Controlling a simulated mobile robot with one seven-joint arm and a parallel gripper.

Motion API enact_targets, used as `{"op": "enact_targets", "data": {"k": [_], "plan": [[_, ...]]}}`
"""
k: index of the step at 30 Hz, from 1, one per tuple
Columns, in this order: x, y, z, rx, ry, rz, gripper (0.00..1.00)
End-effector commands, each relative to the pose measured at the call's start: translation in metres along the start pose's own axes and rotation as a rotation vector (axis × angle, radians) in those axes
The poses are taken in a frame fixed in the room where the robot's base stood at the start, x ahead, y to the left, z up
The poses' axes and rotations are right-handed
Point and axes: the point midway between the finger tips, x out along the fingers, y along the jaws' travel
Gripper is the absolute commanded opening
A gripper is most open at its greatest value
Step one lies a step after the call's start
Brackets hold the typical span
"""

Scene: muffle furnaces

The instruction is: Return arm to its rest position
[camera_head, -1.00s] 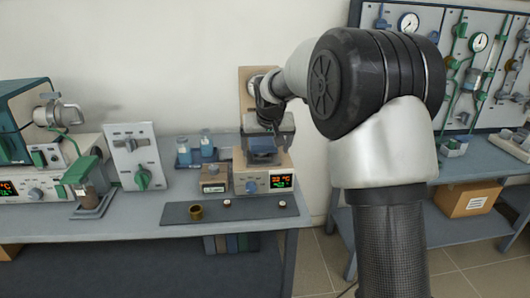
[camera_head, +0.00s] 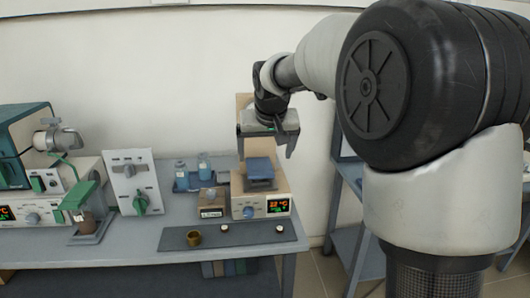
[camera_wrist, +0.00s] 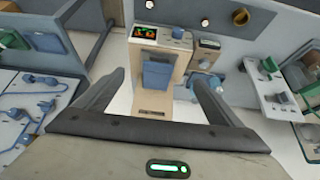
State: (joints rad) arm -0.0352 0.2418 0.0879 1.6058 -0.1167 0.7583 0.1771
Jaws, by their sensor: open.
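My gripper (camera_head: 266,146) is open and empty in the head view, above and a little behind the blue top of a small beige device. In the wrist view my gripper (camera_wrist: 150,92) shows its two dark fingers spread apart. The beige device (camera_head: 264,207) has a lit red and green display and a blue knob. Its blue block (camera_head: 260,168) sits on top, apart from the fingers. The device also shows in the wrist view (camera_wrist: 146,54), between the fingers. My arm covers the right side of the head view.
A dark mat (camera_head: 240,236) with a brass ring (camera_head: 193,238) and two small pieces lies in front of the device. A blue rack with bottles (camera_head: 204,172) stands behind. A white panel with a green knob (camera_head: 132,182) and other equipment stand left.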

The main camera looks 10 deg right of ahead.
Motion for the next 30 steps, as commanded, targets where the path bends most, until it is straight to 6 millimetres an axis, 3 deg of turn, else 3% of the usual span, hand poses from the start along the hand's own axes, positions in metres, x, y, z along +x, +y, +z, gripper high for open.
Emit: {"op": "enact_targets", "data": {"k": [4,7,12,15,24,29,30], "plan": [[-0.015,0.004,0.009,-0.001,0.001,0.004,0.89],[-0.045,0.012,0.034,-0.004,-0.001,0.012,0.89],[-0.107,0.031,0.112,-0.007,-0.013,0.023,0.89],[-0.130,0.039,0.160,-0.006,-0.023,0.023,0.89],[-0.155,0.049,0.264,0.000,-0.041,0.011,0.89],[-0.156,0.051,0.308,0.002,-0.047,0.001,0.89],[-0.167,0.051,0.305,0.001,-0.049,-0.001,0.89]]}}
